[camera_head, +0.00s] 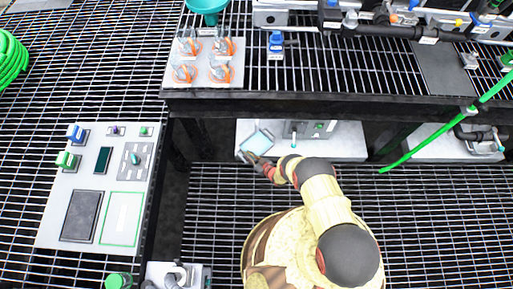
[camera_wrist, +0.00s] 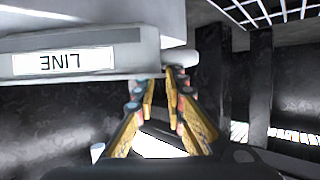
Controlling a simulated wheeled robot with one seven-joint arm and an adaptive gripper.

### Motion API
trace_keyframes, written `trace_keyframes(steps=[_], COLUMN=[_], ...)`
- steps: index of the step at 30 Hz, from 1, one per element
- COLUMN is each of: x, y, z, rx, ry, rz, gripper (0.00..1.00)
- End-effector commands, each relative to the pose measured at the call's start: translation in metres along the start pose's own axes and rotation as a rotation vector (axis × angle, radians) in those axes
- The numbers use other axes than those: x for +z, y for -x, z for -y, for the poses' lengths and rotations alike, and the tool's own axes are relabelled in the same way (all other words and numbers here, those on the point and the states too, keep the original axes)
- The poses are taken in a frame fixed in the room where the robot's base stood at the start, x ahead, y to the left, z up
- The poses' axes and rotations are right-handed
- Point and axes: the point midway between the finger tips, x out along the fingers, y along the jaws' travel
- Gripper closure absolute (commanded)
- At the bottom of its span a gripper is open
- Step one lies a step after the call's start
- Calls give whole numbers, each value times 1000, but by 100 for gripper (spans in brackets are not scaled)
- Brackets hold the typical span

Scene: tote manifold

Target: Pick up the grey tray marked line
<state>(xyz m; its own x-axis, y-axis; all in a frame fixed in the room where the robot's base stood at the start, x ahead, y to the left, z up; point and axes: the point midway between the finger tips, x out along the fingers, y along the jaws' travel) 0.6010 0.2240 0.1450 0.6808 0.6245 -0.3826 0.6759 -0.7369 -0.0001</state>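The grey tray (camera_wrist: 62,63) is close in the wrist view at the upper left, with a white label reading LINE upside down. In the head view the tray (camera_head: 257,141) is a small pale shape, turned at an angle, over the light plate under the bench. My gripper (camera_wrist: 162,82) has its two yellow fingers at the tray's right end in the wrist view, beside a rounded grey piece. A narrow gap shows between the fingers; whether they touch or clamp the tray is unclear. In the head view my gripper (camera_head: 250,157) is at the tray's near edge, its fingers hardly visible.
The bench front edge (camera_head: 330,106) overhangs behind the tray. A grey box (camera_head: 306,129) with a green button is right of the tray. A green hose (camera_head: 428,143) crosses farther right. A control panel (camera_head: 100,190) stands at left. Open grating lies right of my arm.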

Motion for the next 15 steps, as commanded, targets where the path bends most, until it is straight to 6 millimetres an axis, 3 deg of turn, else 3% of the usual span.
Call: trace_keyframes(steps=[3, 6, 12, 15], x=[4, 3, 0, 0], y=[-21, -28, -29, -29], z=[1, 0, 0, 0], rx=[-1, 0, 1, 1], ry=[2, 0, -1, 0], rz=[-1, 0, 0, 0], gripper=[88, 88, 88, 92])
